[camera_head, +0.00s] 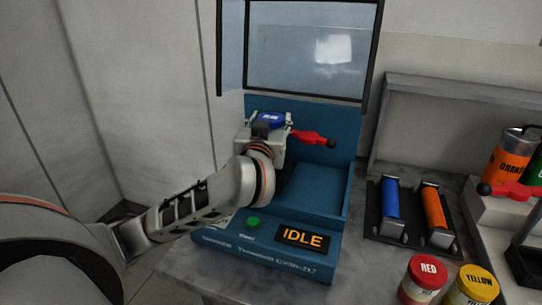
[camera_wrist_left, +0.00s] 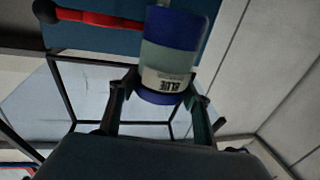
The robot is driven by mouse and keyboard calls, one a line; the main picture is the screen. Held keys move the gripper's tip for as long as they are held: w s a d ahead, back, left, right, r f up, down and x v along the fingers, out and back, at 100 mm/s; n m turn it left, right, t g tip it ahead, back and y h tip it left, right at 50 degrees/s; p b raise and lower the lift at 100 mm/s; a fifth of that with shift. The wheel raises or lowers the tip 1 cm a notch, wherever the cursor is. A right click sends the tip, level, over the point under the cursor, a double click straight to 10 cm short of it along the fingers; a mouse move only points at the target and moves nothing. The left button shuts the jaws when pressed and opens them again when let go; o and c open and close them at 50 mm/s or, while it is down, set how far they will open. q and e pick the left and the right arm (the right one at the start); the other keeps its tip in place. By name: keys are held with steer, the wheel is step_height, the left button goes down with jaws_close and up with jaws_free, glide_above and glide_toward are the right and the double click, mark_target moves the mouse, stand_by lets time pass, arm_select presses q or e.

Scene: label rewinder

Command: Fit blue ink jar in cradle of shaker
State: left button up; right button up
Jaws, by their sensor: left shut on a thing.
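The blue ink jar (camera_wrist_left: 170,60), with a pale label reading BLUE, is between the two fingers of my left gripper (camera_wrist_left: 160,92) in the left wrist view. My left gripper is shut on it. In the head view the jar's blue lid (camera_head: 271,119) shows just above my gripper (camera_head: 266,132). The shaker (camera_head: 318,190) is a blue machine with an orange IDLE display (camera_head: 302,238) and a green button (camera_head: 253,222). A red lever (camera_head: 310,137) with a black knob is right of the jar. My gripper hides the cradle, so I cannot tell whether the jar touches it.
A clear guard (camera_head: 310,50) in a black frame stands raised above the shaker. To its right are a rack with blue (camera_head: 390,198) and orange (camera_head: 434,208) rolls, and red (camera_head: 422,278) and yellow (camera_head: 476,285) jars. An orange can (camera_head: 508,158) stands farther right.

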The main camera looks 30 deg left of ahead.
arm_select(q)
step_height(320, 180, down, 8)
steer(key=shift+f+b, duration=0.1)
steer(key=shift+b, duration=1.1)
arm_select(e)
steer(key=f, duration=0.3)
steer(key=shift+s+d+f, duration=0.1)
steer(key=shift+s+f, duration=0.15)
steer(key=shift+f, duration=0.05)
steer(key=shift+r, duration=0.1)
arm_select(q)
steer(key=o, duration=1.6)
steer(key=shift+c, duration=0.2)
arm_select(e)
steer(key=shift+w+r, duration=0.1)
steer(key=shift+r, duration=0.05)
